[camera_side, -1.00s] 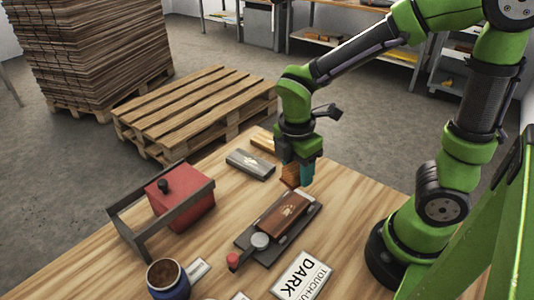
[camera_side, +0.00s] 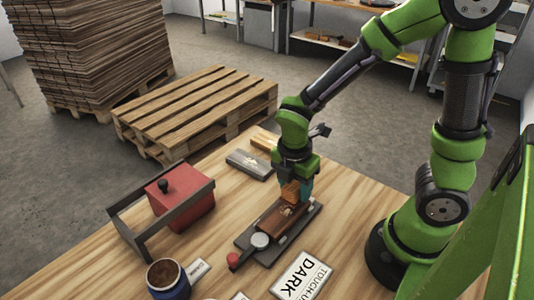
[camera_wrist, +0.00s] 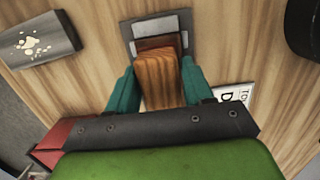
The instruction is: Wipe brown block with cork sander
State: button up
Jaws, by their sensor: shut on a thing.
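The brown block (camera_side: 271,221) lies in a dark clamp fixture (camera_side: 245,241) on the wooden table, with a pale mark on its top. My gripper (camera_side: 298,190) is shut on the orange-brown cork sander (camera_side: 289,192), low over the block's far end. The sander looks to touch the block or hover just above it; I cannot tell which. In the wrist view the sander (camera_wrist: 158,80) sits between my teal fingers and hides most of the brown block (camera_wrist: 156,43).
A red box (camera_side: 185,200) in a dark frame stands left. A blue-rimmed jar (camera_side: 167,279) and a "DARK" sign (camera_side: 301,276) are in front. The table's right side is fairly clear.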

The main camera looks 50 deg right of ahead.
aim_at(285, 212)
notch_tip(285, 212, down, 2)
jog(key=shift+f, duration=0.1)
jog(key=shift+a+f, duration=0.15)
jog(key=shift+a, duration=0.15)
jog(key=shift+c, duration=0.5)
jog(key=shift+a, duration=1.65)
jog(key=shift+d+f, duration=0.1)
jog(key=shift+d, duration=1.8)
jog(key=shift+r, duration=4.15)
